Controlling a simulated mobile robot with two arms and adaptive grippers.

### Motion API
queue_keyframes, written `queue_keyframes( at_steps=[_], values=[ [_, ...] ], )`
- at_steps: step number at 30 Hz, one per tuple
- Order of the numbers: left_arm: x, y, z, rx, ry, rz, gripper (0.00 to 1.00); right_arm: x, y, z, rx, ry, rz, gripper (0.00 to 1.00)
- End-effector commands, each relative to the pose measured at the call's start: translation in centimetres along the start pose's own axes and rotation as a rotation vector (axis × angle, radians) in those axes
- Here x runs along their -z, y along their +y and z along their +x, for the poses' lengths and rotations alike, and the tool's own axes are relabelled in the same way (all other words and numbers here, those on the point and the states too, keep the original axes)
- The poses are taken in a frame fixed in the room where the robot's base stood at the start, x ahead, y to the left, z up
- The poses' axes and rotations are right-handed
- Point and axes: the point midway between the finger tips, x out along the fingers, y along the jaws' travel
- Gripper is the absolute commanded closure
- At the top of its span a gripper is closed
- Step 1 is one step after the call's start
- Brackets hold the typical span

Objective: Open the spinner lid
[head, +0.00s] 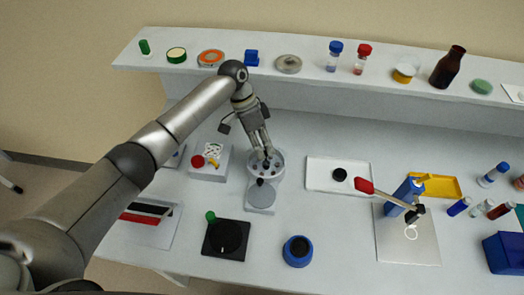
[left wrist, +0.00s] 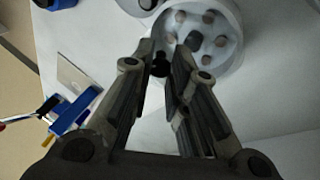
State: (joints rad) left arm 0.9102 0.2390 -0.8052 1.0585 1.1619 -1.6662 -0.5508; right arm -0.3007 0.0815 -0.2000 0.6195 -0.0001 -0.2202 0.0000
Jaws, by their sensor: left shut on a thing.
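The spinner (head: 252,207) is a pale device on the bench, with a round bowl (head: 279,174) that shows several dark holes. The bowl is also at the top of the left wrist view (left wrist: 236,45). A grey disc (head: 262,195) lies at the spinner's front; I cannot tell whether it is the lid. My left gripper (head: 267,157) reaches down to the bowl's back edge. In the left wrist view its fingertips (left wrist: 161,66) are shut on a small black knob (left wrist: 160,57) by the rim. What joins the knob to the spinner is hidden. My right gripper is not in view.
A white tray (head: 320,180) with a black cap is right of the spinner. A block with red and yellow pieces (head: 208,175) is close on the left. A black plate (head: 226,252) and a blue bowl (head: 298,262) are in front. A raised shelf (head: 310,77) runs behind.

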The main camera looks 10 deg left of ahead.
Motion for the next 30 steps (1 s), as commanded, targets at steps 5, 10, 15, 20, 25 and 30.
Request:
queue_keyframes(
  at_steps=[5, 10, 15, 20, 25, 30],
  values=[
    [1.0, -0.7, -1.1, 0.012, 0.014, 0.004, 1.00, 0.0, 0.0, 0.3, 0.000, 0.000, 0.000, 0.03],
    [1.3, -1.1, -1.5, 0.015, 0.013, 0.003, 1.00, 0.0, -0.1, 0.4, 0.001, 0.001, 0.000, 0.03],
    [1.4, -1.4, -1.7, 0.016, 0.013, 0.001, 1.00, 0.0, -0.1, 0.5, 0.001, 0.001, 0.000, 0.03],
    [1.4, -1.5, -1.8, 0.017, 0.012, 0.002, 1.00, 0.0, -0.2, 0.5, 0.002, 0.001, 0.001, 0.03],
    [1.4, -1.5, -1.7, 0.017, 0.012, 0.001, 1.00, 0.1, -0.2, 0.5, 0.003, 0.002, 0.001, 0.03],
    [1.3, -1.5, -1.7, 0.018, 0.011, 0.001, 1.00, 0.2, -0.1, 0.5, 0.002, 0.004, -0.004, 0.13]
  ],
)
